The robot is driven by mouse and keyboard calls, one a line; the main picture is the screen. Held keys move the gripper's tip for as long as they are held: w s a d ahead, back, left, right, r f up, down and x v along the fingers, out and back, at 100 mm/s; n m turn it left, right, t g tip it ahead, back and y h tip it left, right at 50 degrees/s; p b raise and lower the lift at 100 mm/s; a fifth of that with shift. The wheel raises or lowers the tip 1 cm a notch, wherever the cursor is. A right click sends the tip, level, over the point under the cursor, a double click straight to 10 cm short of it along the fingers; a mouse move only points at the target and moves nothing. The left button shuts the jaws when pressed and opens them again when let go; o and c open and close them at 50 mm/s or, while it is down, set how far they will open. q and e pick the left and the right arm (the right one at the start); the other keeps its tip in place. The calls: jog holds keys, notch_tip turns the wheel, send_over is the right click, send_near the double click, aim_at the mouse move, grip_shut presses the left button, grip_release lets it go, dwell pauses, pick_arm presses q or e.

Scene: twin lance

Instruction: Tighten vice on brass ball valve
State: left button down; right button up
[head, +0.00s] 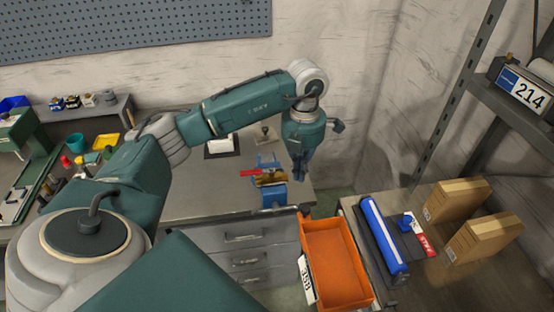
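The blue vice (273,197) stands on the workbench near its right front corner, with part of its blue body also showing behind. The brass ball valve (270,179) sits between the blue parts of the vice, and its red lever (249,173) points left. My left gripper (299,174) points down just to the right of the vice and valve. Its dark fingers are small and seen edge-on, so I cannot tell whether they are open or shut, or whether they touch the vice. The vice handle cannot be made out. My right gripper is out of view.
An orange bin (335,262) stands in front, right of the grey drawers (245,262). A blue roll (382,235) and cardboard boxes (455,200) lie on the right-hand table. Yellow and teal containers stand at left. My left arm spans above the bench.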

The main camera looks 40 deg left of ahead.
pick_arm(q)
jog(key=shift+r, duration=0.45)
jog(key=shift+r+p, duration=0.2)
jog(key=shift+p, duration=0.1)
jog(key=shift+r, duration=0.35)
jog(key=shift+r, duration=0.1)
jog(key=shift+r+p, duration=0.4)
jog(key=shift+p, duration=0.05)
dwell(0.4)
jog(key=shift+r, duration=0.5)
jog(key=shift+r+p, duration=0.15)
jog(key=shift+p, duration=0.2)
jog(key=shift+r, duration=0.35)
